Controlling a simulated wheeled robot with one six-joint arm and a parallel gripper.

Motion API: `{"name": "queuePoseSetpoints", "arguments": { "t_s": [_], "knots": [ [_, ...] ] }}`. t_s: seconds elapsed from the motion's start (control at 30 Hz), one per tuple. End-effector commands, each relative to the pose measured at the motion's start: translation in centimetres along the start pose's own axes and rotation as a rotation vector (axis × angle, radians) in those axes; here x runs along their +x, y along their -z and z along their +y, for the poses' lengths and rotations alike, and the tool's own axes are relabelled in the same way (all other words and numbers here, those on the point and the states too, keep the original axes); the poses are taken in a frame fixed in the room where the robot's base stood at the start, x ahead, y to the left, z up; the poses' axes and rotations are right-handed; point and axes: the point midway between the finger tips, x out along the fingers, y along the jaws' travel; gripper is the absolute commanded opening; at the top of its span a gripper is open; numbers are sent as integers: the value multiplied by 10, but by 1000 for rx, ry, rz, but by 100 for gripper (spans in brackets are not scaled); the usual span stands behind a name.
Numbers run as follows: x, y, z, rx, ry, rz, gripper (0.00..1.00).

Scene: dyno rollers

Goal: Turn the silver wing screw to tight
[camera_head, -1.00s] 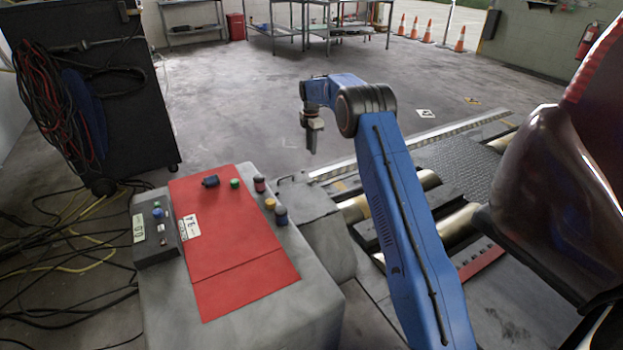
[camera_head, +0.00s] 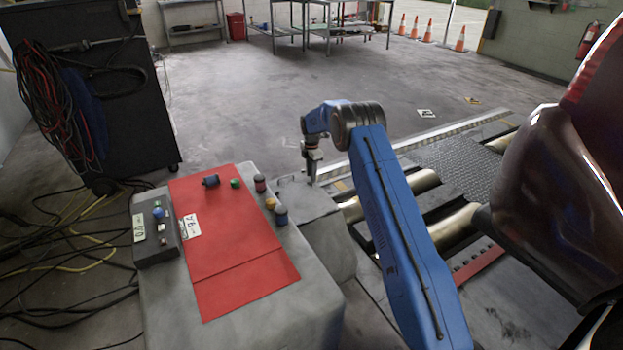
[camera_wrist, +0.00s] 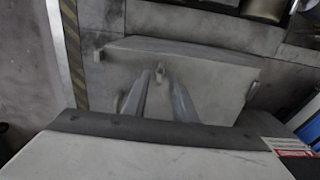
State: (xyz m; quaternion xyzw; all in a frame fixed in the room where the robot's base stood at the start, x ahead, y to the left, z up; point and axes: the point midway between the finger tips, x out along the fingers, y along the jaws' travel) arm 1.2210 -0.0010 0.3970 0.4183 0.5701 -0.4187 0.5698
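A small grey upright piece (camera_wrist: 160,70), which looks like the silver wing screw, stands on the pale grey block (camera_wrist: 210,62) in the wrist view. It shows between and just beyond my fingertips, and its turn state is too small to read. My gripper (camera_wrist: 161,84) is open, with a clear gap between its two fingers and nothing held. I cannot make out the screw for certain in that view.
A grey console with a red top (camera_head: 235,240), several knobs and a button box (camera_head: 155,225) stands left of my arm. Rollers (camera_head: 455,228) and a dark red car body (camera_head: 545,200) are at the right.

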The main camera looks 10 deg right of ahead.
Motion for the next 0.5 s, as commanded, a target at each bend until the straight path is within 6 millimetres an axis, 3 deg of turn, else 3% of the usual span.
{"name": "queuePoseSetpoints", "arguments": {
  "t_s": [0.2,0.5],
  "knots": [
    [21,0,0,0,1,0,25],
    [25,0,0,0,-1,0,25]
  ]
}}
